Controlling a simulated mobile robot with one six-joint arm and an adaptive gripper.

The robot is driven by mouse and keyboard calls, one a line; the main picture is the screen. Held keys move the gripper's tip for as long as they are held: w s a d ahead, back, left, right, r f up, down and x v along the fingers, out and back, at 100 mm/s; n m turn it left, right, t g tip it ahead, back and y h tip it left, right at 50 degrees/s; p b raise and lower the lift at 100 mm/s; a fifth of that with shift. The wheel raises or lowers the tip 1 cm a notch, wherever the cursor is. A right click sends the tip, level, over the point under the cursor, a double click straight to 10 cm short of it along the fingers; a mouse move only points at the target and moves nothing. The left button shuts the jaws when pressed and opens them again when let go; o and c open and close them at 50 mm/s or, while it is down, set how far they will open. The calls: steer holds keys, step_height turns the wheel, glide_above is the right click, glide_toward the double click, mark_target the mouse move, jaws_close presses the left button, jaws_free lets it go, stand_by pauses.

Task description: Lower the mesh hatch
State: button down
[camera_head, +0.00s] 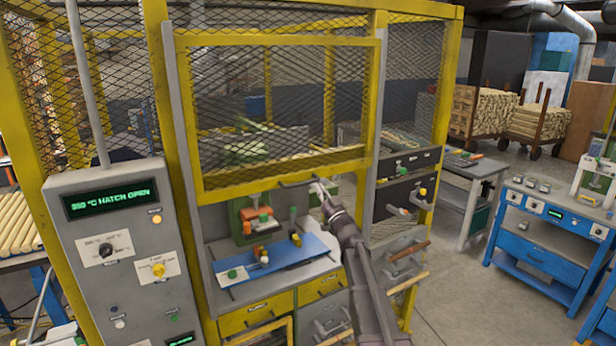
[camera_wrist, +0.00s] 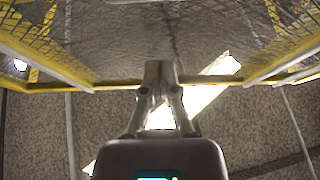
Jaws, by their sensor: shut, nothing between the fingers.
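The mesh hatch (camera_head: 240,183) is a yellow-framed panel of dark mesh in the head view. It stands raised, with a gap below its bottom rail into the guarded cell. A dark bar handle (camera_head: 297,183) sits at that rail. My gripper (camera_head: 319,187) is shut and empty, its tip by the right end of the handle; I cannot tell whether they touch. In the wrist view my shut gripper (camera_wrist: 160,72) shows in the middle, with the hatch's yellow rail (camera_wrist: 110,85) running behind it. The display (camera_head: 110,199) on the grey panel reads "HATCH OPEN".
Below the hatch are a blue plate (camera_head: 290,262) and a green machine with orange parts (camera_head: 257,219). Yellow drawers (camera_head: 255,312) lie underneath. The grey control cabinet (camera_head: 75,260) stands at left. A blue workbench (camera_head: 540,255) stands at right, with open floor between.

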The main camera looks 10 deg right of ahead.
stand_by(0.4)
steer(key=p, duration=0.4)
glide_toward(300, 159)
steer(key=x, duration=0.4)
steer(key=shift+w+a, duration=0.1)
steer(key=shift+w, duration=0.05)
steer(key=shift+s+f+b, duration=0.2)
steer(key=shift+f+b, duration=0.6)
steer(key=shift+b, duration=0.1)
steer(key=shift+s+f+b, duration=0.2)
steer(key=shift+f+b, duration=0.6)
steer(key=shift+b, duration=0.05)
steer(key=shift+f, duration=0.1)
